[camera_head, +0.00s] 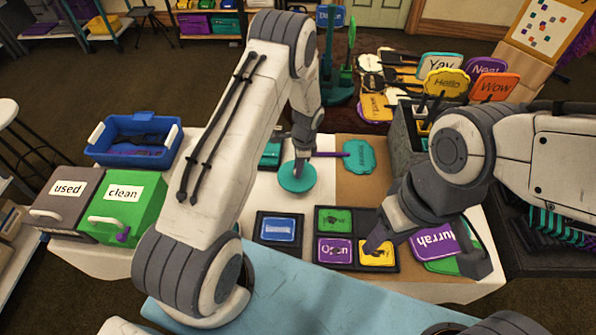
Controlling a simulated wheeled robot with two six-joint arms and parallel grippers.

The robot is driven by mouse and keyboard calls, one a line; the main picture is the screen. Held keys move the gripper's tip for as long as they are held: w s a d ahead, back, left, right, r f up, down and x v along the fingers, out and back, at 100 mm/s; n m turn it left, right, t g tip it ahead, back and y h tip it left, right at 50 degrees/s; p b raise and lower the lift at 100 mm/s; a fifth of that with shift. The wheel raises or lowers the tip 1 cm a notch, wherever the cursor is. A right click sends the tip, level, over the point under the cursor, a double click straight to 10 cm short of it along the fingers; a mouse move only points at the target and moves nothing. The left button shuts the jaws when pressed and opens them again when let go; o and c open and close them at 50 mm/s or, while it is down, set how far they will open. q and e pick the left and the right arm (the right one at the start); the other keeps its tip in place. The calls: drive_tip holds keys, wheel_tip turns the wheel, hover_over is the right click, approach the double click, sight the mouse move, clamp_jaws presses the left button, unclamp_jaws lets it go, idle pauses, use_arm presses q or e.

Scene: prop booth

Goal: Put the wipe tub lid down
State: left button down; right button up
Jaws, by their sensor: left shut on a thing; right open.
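The wipe tub lid appears to be the round teal disc (297,177) above the white part of the table. My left gripper (300,158) is shut on it from above. Whether the disc touches the surface below is hard to tell. A dark teal box (270,155), possibly the wipe tub, stands just behind and left of the disc, partly hidden by my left arm. My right gripper (425,240) is open, low over the right side of the table by the sign tray; its fingertips are only partly clear.
A tray (347,267) of coloured signs and a smaller tray with a blue sign (278,229) lie in front. A teal paddle sign (358,157) lies right of the disc. A blue bin (135,140) and the used (66,192) and clean (125,200) boxes stand left.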

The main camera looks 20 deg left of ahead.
use_arm(q)
wheel_tip(320, 180, down, 3)
drive_tip(key=shift+r+p, duration=0.1)
drive_tip(key=shift+p, duration=0.2)
drive_tip(key=shift+f, duration=0.2)
drive_tip(key=c, duration=0.7)
unclamp_jaws()
drive_tip(key=shift+o, duration=0.2)
drive_tip(key=shift+r, duration=0.1)
